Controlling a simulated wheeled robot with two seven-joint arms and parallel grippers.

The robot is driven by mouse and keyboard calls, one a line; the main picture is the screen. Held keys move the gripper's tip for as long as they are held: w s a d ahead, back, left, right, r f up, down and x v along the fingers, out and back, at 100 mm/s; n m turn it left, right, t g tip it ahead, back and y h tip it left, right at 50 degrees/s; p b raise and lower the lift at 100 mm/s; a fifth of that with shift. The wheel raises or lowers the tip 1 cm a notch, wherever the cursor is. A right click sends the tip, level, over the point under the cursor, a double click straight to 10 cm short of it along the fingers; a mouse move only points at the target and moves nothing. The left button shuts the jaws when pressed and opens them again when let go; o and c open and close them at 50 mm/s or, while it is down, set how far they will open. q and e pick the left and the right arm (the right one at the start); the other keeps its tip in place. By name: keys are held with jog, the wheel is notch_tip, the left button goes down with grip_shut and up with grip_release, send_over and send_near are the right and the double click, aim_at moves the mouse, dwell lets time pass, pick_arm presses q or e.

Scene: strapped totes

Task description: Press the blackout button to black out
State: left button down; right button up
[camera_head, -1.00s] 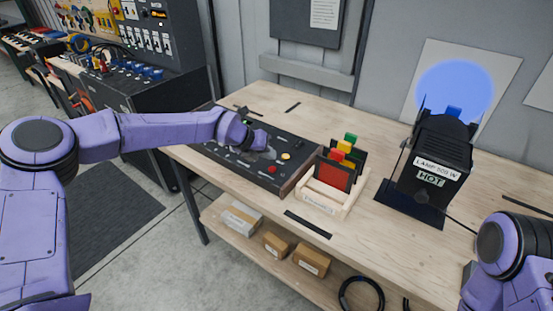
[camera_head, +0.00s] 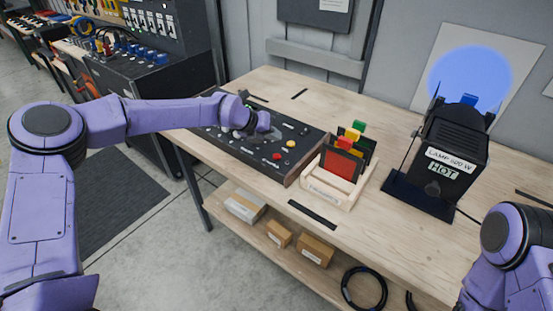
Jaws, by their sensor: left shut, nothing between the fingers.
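A dark control console (camera_head: 222,142) lies on the wooden workbench, with small knobs and sliders on top. A red button (camera_head: 277,156) and a yellow button (camera_head: 291,143) show near its right end. The labels are too small to read, so I cannot tell which one is the blackout button. My left gripper (camera_head: 243,134) is over the middle of the console, left of and behind both buttons. It is shut and empty, and its wrist partly hides it and the controls beneath. I cannot tell whether it touches the panel. My right gripper is out of view; only my right arm shows at lower right.
A wooden rack (camera_head: 326,188) with coloured filter frames stands just right of the console. A black lamp (camera_head: 450,155) marked HOT stands farther right, with a blue light spot (camera_head: 470,77) on a panel behind it. Boxes (camera_head: 315,250) lie on the lower shelf.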

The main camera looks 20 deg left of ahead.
aim_at(274, 157)
pick_arm(q)
notch_tip(274, 157, down, 5)
jog(key=b, duration=0.3)
jog(key=shift+w, duration=0.1)
jog(key=shift+r, duration=0.1)
dwell(1.6)
jog(key=shift+f+b, duration=0.4)
jog(key=shift+b, duration=0.15)
jog(key=shift+f+b, duration=0.4)
jog(key=shift+b, duration=0.1)
dwell(0.4)
jog(key=shift+r, duration=0.8)
